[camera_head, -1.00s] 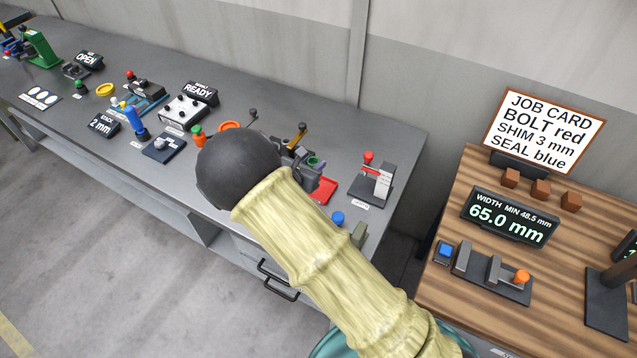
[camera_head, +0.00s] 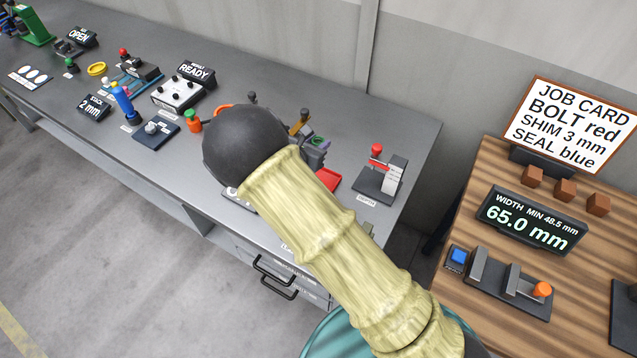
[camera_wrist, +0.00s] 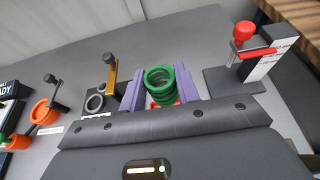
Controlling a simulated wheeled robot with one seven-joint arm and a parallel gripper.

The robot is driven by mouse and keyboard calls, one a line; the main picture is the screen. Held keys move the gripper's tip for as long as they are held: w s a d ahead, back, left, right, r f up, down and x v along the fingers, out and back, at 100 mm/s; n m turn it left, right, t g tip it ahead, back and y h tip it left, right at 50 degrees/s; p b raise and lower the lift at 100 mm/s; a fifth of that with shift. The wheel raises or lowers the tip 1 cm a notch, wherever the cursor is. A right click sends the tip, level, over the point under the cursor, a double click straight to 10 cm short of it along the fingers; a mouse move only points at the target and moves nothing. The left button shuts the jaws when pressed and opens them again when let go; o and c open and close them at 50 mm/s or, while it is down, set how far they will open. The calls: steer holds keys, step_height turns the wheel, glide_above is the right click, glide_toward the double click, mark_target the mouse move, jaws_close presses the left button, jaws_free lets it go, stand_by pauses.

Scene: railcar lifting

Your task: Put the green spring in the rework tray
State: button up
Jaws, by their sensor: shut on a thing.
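My gripper (camera_wrist: 160,88) has purple fingers and is shut on the green spring (camera_wrist: 160,78), which stands roughly upright between them in the wrist view. In the head view the spring (camera_head: 319,141) shows only as a small green patch, with my arm hiding most of the gripper. A red tray (camera_head: 329,180), likely the rework tray, shows in part beside my arm. Red (camera_wrist: 165,104) also shows just below the spring in the wrist view. I cannot tell the gap between spring and tray.
A depth stand with a red knob (camera_head: 376,150) is right of the gripper. An orange ring (camera_wrist: 45,112) and other fixtures line the bench. A wooden table (camera_head: 450,290) stands to the right.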

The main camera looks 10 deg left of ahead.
steer(key=f+b, duration=0.4)
steer(key=shift+w+f, duration=0.2)
steer(key=shift+f, duration=0.1)
steer(key=shift+r, duration=0.1)
steer(key=shift+f+p, duration=1)
steer(key=shift+f, duration=1.95)
steer(key=shift+f+p, duration=0.6)
steer(key=shift+f, duration=1.45)
